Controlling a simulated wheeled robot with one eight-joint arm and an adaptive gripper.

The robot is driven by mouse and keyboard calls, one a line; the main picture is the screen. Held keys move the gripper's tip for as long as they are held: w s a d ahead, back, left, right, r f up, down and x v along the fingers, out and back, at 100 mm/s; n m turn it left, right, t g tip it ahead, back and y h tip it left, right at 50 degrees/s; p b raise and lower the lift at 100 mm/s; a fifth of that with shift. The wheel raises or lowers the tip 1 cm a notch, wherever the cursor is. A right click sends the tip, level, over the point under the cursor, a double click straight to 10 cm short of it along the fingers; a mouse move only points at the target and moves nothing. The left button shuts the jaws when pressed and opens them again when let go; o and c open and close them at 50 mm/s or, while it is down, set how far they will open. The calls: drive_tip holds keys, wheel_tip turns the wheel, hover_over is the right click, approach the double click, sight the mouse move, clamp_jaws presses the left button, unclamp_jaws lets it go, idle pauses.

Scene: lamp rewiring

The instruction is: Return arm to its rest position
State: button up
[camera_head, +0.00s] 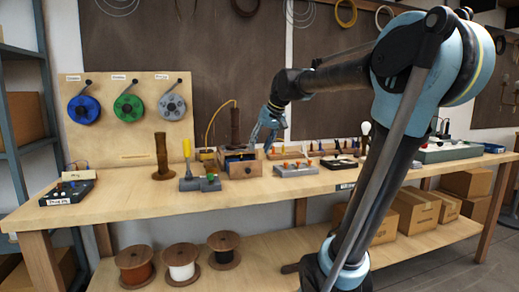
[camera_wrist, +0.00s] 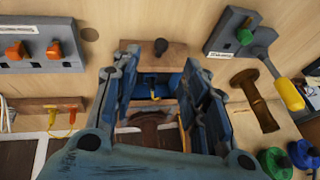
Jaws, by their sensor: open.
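My gripper (camera_head: 262,137) is over the workbench (camera_head: 120,205), beside and a little above a small wooden drawer box (camera_head: 243,170). In the wrist view my gripper (camera_wrist: 158,68) has its two blue fingers spread apart, with nothing held between them. A wooden drawer front (camera_wrist: 140,55) with a dark knob (camera_wrist: 160,46) shows beyond the fingertips. A blue-lined drawer interior with a small yellow item (camera_wrist: 154,86) shows between the fingers. I cannot tell whether the fingers touch the box. My arm reaches across from the right of the head view.
A yellow-handled tool (camera_head: 187,149) stands upright left of the box, near a dark wooden post (camera_head: 161,158). A grey block with orange parts (camera_head: 295,169) sits right of it. A board with wire spools (camera_head: 130,120) stands behind. Cardboard boxes (camera_head: 414,215) are underneath.

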drive_tip(key=s+d+f+h, duration=0.1)
drive_tip(key=s+d+f, duration=0.4)
drive_tip(key=s+f, duration=0.4)
drive_tip(key=s+d+f+m+g+h, duration=0.1)
drive_tip(key=s+d+f, duration=0.5)
drive_tip(key=s+f, duration=0.3)
drive_tip(key=s+d+f+m+h, duration=0.1)
drive_tip(key=s+d+f+h, duration=0.1)
drive_tip(key=s+d+f, duration=0.3)
drive_tip(key=s+f, duration=0.4)
drive_tip(key=f, duration=0.1)
drive_tip(key=shift+d+f, duration=0.2)
drive_tip(key=shift+f, duration=0.2)
drive_tip(key=shift+w+f+g, duration=0.2)
drive_tip(key=shift+w+g, duration=0.1)
drive_tip(key=shift+w, duration=0.15)
drive_tip(key=shift+c, duration=0.9)
drive_tip(key=shift+d, duration=0.1)
